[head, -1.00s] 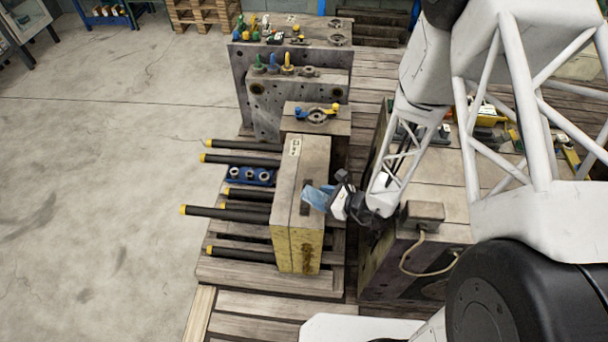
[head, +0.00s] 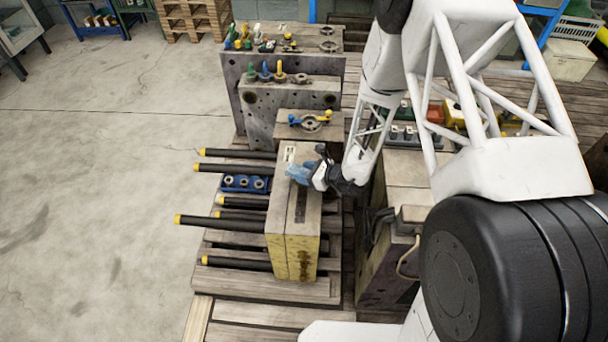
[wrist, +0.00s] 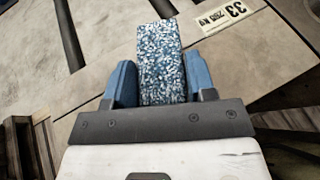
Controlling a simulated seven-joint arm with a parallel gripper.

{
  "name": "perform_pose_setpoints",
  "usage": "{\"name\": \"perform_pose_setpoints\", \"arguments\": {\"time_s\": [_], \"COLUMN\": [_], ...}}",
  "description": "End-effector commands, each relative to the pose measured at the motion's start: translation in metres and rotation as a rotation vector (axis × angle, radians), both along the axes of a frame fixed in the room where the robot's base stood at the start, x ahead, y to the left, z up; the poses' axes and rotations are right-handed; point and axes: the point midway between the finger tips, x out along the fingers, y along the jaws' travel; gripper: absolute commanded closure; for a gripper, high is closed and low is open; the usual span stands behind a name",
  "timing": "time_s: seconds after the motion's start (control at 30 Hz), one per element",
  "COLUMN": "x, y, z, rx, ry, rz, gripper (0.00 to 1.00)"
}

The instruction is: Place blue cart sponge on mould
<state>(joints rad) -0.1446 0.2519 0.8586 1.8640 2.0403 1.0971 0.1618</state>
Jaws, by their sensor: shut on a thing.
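The sponge (wrist: 161,55) is a blue-and-white speckled block in the wrist view. My gripper (wrist: 161,78) is shut on it, with a blue finger against each side and its far end sticking out past the fingertips. In the head view my gripper (head: 299,173) is over the upper part of the mould (head: 283,217), a grey-brown block with a yellow front face. The sponge cannot be made out there. The mould's top (wrist: 90,40) lies below the sponge in the wrist view; whether they touch is unclear.
A white label (wrist: 233,12) marks the mould's top. Dark rods with yellow ends (head: 225,222) stick out left of the mould. Another mould with eyebolts (head: 290,95) stands behind, and a large block (head: 388,240) to the right. The floor at left is clear.

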Motion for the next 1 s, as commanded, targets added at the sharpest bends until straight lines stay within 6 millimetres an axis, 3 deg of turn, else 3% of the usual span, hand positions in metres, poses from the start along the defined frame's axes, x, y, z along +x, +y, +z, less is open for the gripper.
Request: {"name": "perform_pose_setpoints", "arguments": {"time_s": [0.5,0.67,1.0], "x": [0.008,0.019,0.019], "y": [0.003,0.007,0.007], "z": [-0.001,-0.002,-0.033], "rx": [0.0,0.0,0.0], "ry": [-0.001,-0.001,0.0], "rz": [0.0,0.0,0.0], "gripper": [0.73,0.73,0.73]}}
